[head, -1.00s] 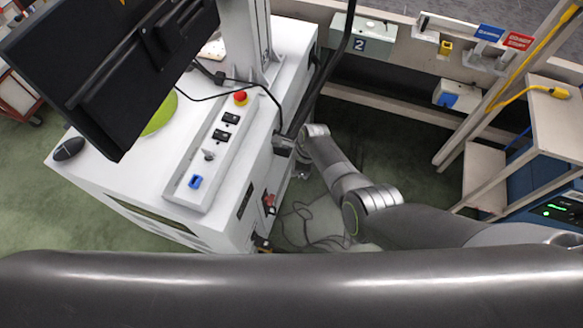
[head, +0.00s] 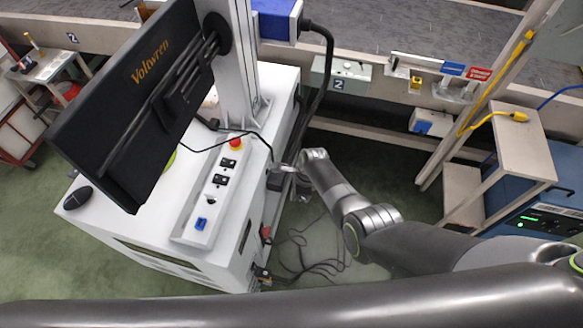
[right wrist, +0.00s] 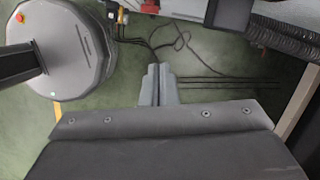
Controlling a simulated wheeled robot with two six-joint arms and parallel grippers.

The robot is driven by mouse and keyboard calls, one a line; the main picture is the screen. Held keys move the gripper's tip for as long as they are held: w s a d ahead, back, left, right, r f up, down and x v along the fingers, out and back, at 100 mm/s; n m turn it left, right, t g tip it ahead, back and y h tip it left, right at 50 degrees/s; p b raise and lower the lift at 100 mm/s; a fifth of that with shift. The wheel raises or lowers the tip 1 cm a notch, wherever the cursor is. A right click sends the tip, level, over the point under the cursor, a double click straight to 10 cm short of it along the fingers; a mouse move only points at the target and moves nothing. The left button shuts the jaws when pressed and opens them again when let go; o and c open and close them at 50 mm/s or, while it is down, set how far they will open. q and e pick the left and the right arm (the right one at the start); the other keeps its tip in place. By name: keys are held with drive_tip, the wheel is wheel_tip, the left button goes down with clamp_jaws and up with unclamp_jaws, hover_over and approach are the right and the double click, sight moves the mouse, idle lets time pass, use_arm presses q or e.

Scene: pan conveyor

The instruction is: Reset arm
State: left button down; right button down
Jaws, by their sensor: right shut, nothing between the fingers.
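My right arm reaches in from the right in the head view. Its gripper (head: 284,168) is beside the right side of the white cabinet (head: 150,230), small and partly hard to make out. In the right wrist view the two grey fingers of the right gripper (right wrist: 158,84) are together, with nothing between them. Green floor and dark cables lie beyond the fingertips. My left gripper is not in view.
A black monitor (head: 125,100) and a control strip with a red button (head: 236,143) stand on the cabinet. The conveyor (head: 400,40) runs behind. A wooden stand (head: 510,140) and blue box are at right. Loose cables (head: 310,250) lie on the floor below my right arm.

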drive_tip(key=s+d+f+n+b, duration=0.35)
drive_tip(key=s+d+f, duration=0.5)
drive_tip(key=f, duration=0.35)
drive_tip(key=s+d+f+n+h+b, duration=0.1)
drive_tip(key=s+d+f+n, duration=0.4)
drive_tip(key=s, duration=0.6)
drive_tip(key=s+d+f+n+h+b, duration=0.1)
drive_tip(key=s+d+f+n, duration=0.4)
drive_tip(key=s, duration=0.7)
drive_tip(key=s+d+f+n+t+h+b, duration=0.1)
drive_tip(key=s+d+f+n, duration=0.4)
drive_tip(key=s, duration=0.7)
drive_tip(key=shift+s+d+f+h+b, duration=0.2)
drive_tip(key=shift+d+h+b, duration=0.3)
drive_tip(key=shift+d, duration=0.65)
